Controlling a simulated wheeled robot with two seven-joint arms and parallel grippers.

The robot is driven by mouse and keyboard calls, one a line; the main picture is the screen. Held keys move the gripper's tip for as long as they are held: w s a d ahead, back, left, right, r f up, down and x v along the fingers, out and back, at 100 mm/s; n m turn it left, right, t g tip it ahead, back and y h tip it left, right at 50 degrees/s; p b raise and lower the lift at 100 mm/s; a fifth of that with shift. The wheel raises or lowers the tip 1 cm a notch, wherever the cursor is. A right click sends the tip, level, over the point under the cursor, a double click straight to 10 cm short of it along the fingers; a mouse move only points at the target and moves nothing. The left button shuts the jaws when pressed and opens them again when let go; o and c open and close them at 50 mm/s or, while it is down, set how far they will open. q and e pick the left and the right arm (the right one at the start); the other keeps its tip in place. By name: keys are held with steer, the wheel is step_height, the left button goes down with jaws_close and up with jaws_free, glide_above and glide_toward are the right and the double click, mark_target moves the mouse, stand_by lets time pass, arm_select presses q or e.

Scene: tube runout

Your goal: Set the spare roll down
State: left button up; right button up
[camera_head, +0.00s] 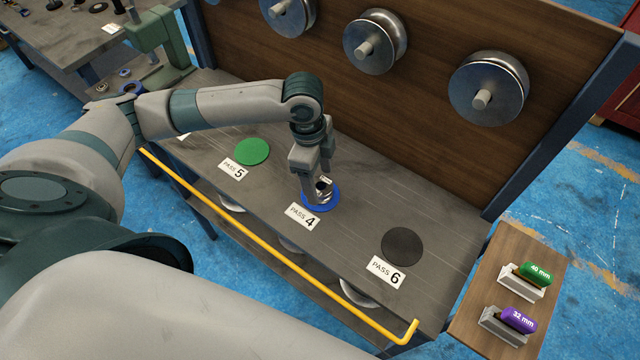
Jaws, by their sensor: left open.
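My left gripper (322,190) points down over the blue disc (333,203) behind the PASS 4 card (303,216). It is open. Small shiny metal shows at its fingertips, and I cannot tell whether this is finger or part of a roll. The gripper hides much of the blue disc. No spare roll shows clearly on the bench top (365,190). Large steel rolls (487,88) sit on pegs along the brown back panel. My right gripper is not in view.
A green disc (252,152) lies by the PASS 5 card (232,169), a black disc (402,246) by PASS 6 (385,272). A yellow rail (285,258) runs along the front. A side table holds green 40 mm (536,273) and purple 32 mm (518,319) pieces.

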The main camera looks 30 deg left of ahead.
arm_select(q)
step_height(320, 180, up, 9)
steer(key=a+b, duration=0.1)
steer(key=b, duration=0.1)
steer(key=shift+s+r, duration=0.1)
steer(key=shift+r, duration=0.1)
stand_by(0.7)
